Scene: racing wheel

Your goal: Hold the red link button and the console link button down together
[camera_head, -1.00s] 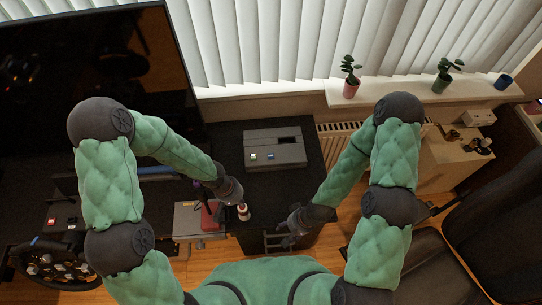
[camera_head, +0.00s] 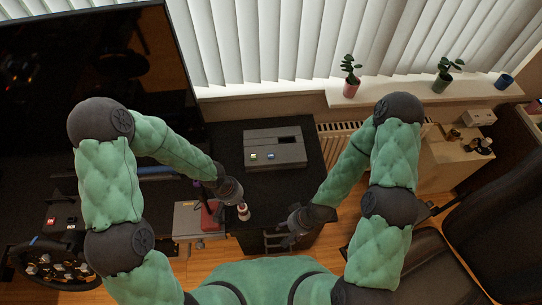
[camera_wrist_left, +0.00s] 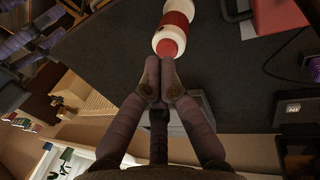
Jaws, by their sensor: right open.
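The grey console (camera_head: 285,148) lies on the black table, with a pale button (camera_head: 254,157) and a blue button (camera_head: 271,156) on its left part. A small red button (camera_head: 51,221) shows on a dark box at far left. I cannot tell which ones are the link buttons. My left gripper (camera_head: 236,199) is below the console, beside a red-and-white cylinder (camera_head: 243,212). In the left wrist view its fingers (camera_wrist_left: 160,88) are shut together, close to the cylinder's red end (camera_wrist_left: 168,47); contact is unclear. My right gripper (camera_head: 291,221) is open and empty at the table's front right.
A red upright part (camera_head: 210,215) stands by a grey box (camera_head: 190,222) left of my left gripper. A steering wheel (camera_head: 55,264) is at lower left and a large screen (camera_head: 90,75) behind. The tabletop around the console (camera_head: 235,140) is clear.

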